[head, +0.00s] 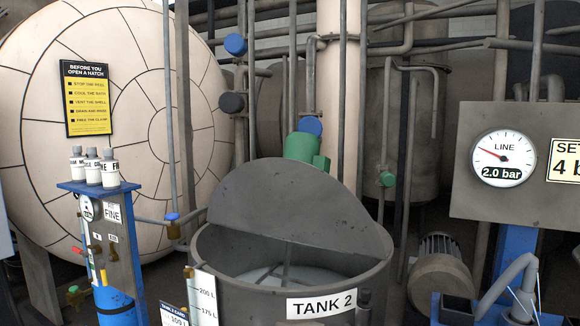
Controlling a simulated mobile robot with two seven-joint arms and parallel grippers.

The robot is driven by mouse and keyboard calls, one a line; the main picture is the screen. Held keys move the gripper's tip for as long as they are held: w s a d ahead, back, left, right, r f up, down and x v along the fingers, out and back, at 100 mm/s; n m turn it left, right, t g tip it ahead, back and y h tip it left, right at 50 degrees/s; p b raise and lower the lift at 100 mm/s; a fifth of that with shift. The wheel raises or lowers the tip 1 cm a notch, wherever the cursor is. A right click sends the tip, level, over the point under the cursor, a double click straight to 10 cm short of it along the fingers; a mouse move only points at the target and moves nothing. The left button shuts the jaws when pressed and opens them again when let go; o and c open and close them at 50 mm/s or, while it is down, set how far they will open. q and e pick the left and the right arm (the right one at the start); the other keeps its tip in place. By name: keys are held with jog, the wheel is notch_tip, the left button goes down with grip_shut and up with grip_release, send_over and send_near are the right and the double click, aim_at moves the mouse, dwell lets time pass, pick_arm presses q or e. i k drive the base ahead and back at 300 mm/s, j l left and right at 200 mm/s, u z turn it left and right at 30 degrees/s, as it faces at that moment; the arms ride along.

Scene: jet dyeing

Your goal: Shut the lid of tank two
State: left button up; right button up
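Tank two (243,296) is a round dark grey vessel at the lower middle of the head view, with a white "TANK 2" label (322,303) on its front. Its lid (285,205) is a grey half-disc that stands raised and tilted, with its straight lower edge running across the tank mouth. The front part of the mouth is open, and pale liquid and a bar show inside. A green motor-like unit (302,147) shows behind the lid's top edge. Neither of my grippers is in view.
A level scale (203,296) stands at the tank's front left. A blue stand (122,260) with white-labelled bottles is further left. A gauge panel (500,150) reading 2.0 bar and a grey motor (440,265) are at the right. Pipes and large vessels fill the back.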

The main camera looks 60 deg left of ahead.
aim_at(288, 199)
jog(key=k+j+z, duration=0.15)
jog(key=j, duration=0.25)
jog(key=j+z, duration=0.1)
jog(key=j, duration=0.25)
jog(key=k+j, duration=0.1)
jog(key=j, duration=0.3)
jog(key=k+j, duration=0.15)
jog(key=j, duration=0.2)
jog(key=k+j+z, duration=0.1)
jog(key=j, duration=0.3)
jog(key=k+j, duration=0.15)
jog(key=j, duration=0.2)
